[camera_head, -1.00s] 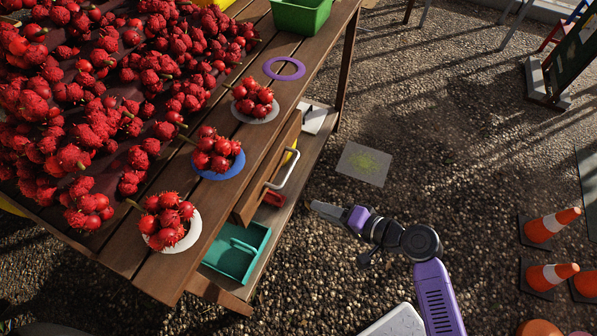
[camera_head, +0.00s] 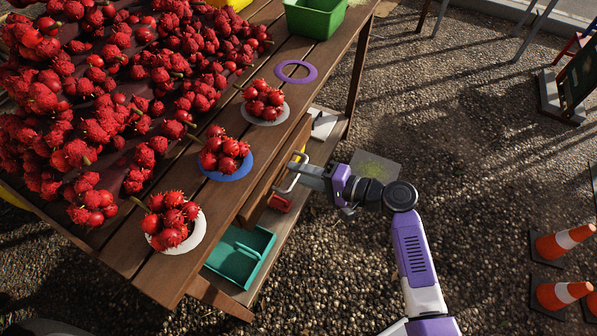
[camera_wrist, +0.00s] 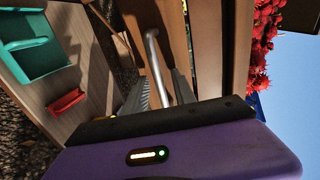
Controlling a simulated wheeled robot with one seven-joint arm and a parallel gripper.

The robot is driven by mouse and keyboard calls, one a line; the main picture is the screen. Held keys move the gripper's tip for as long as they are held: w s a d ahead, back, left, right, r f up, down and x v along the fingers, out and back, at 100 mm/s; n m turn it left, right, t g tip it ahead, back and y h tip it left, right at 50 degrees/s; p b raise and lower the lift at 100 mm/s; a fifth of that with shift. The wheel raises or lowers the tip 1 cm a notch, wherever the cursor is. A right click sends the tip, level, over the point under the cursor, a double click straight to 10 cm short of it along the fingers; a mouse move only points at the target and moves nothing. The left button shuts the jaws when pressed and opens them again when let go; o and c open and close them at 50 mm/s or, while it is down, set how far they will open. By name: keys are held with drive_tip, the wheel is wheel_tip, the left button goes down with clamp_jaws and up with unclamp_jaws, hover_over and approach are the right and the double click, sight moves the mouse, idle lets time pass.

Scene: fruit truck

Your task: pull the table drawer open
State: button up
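The wooden drawer (camera_head: 264,190) sits under the table top, with a grey metal bar handle (camera_head: 283,188) on its front. My gripper (camera_head: 300,171) is at the far end of the handle, reaching in from the right. In the wrist view, the handle (camera_wrist: 152,52) runs between my two fingers (camera_wrist: 160,88). The fingers stand apart on either side of the bar, with gaps showing. Contact with the bar cannot be made out. Whether the drawer stands slightly out cannot be told.
The table top (camera_head: 232,195) holds red fruit on plates and a green bin (camera_head: 314,22). A teal tray (camera_head: 240,253) and a red item (camera_head: 279,203) are on the lower shelf. Orange cones (camera_head: 563,241) stand at the right. The gravel before the drawer is mostly clear.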

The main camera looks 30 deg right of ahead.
drive_tip(key=shift+w+a, duration=0.1)
drive_tip(key=shift+w, duration=0.1)
clamp_jaws()
drive_tip(key=shift+f, duration=0.1)
idle(1.3)
